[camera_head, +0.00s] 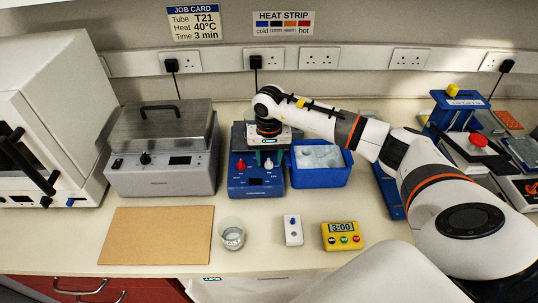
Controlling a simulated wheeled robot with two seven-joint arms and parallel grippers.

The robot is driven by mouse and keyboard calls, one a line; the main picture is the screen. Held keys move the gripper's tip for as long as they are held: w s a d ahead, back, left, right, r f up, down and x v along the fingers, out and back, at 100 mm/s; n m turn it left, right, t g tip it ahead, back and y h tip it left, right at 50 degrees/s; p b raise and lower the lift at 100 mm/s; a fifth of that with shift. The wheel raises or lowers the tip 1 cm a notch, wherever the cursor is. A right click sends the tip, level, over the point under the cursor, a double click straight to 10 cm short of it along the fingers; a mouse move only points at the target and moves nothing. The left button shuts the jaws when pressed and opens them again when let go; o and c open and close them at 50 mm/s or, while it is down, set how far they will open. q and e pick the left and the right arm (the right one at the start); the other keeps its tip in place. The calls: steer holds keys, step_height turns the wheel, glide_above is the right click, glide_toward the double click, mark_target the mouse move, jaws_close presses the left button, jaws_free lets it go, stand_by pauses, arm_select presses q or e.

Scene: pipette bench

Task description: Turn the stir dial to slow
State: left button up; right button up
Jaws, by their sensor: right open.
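The blue stirrer unit (256,184) stands at the back middle of the bench. Its front panel carries a red dial (240,165) on the left and a white dial (268,164) on the right; the labels are too small to read, so I cannot tell which is the stir dial or its setting. My right gripper (268,157) reaches down over the unit, open, with its fingertips close above and around the white dial. I cannot tell whether they touch it. My left gripper is out of view.
A blue ice tray (320,178) stands close right of the stirrer, and a grey lidded bath (160,180) stands left. In front are a cork mat (156,236), a glass beaker (232,235), a small white switch box (293,230) and a yellow timer (342,237) reading 3:00.

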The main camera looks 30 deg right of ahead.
steer(key=shift+c, duration=0.3)
jaws_close()
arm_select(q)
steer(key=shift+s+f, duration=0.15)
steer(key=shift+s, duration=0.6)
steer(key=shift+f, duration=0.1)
arm_select(e)
steer(key=shift+f, duration=0.1)
steer(key=m+b, duration=0.3)
steer(key=shift+w+f, duration=0.1)
steer(key=m+b, duration=0.3)
steer(key=m, duration=0.1)
steer(key=shift+m, duration=0.3)
steer(key=m+b, duration=0.3)
steer(key=m, duration=0.2)
arm_select(q)
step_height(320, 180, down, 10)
steer(key=b, duration=0.1)
arm_select(e)
steer(key=shift+r+m, duration=0.2)
steer(key=shift+m, duration=2.3)
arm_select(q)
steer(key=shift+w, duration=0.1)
